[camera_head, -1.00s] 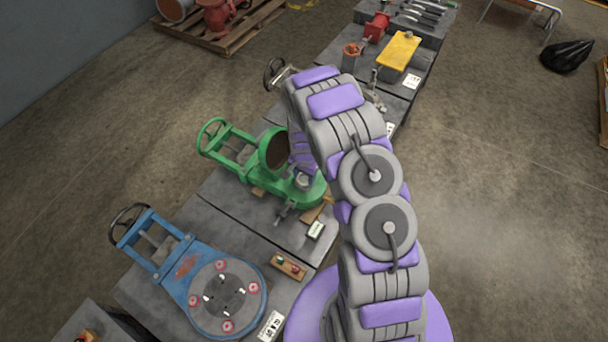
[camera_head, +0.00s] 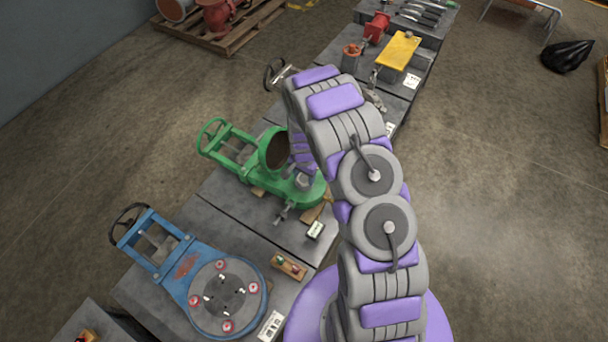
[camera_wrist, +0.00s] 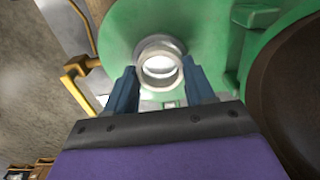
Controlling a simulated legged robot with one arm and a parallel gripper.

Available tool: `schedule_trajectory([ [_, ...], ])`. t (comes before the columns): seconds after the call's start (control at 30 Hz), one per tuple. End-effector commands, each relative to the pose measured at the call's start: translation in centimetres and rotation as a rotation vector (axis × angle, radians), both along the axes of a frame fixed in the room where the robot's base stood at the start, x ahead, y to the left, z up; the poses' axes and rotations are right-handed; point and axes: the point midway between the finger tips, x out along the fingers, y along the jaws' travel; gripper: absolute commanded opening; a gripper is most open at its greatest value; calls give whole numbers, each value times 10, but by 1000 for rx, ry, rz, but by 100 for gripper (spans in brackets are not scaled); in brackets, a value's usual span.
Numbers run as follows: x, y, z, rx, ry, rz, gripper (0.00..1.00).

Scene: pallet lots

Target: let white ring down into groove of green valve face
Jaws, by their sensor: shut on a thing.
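The green valve (camera_head: 250,168) lies on a grey bench in the head view, with its handwheel at the left. Its green face (camera_wrist: 122,28) fills much of the wrist view. My gripper (camera_wrist: 161,84) has its two blue fingers on either side of a pale ring (camera_wrist: 146,50) and is shut on it. The ring is over the valve face, around a bright centre. I cannot tell whether it touches the face or sits in the groove, which is hidden. In the head view my arm covers part of the valve, and the fingertips are not clear.
A blue valve (camera_head: 183,268) lies at the front left. A dark round disc (camera_wrist: 295,85) of the green valve stands close at the right in the wrist view. A yellow fitting (camera_wrist: 78,80) is at the left. A yellow box (camera_head: 399,50) is on the bench further back.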

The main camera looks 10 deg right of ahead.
Motion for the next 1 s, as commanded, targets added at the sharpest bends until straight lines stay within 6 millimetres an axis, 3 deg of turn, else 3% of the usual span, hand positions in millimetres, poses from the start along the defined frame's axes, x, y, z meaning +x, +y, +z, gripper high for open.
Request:
schedule_trajectory([
  [0.57, 0, 0, -12, 0, 0, 0, 18],
  [1.0, 0, 0, -2, 0, 0, 0, 18],
])
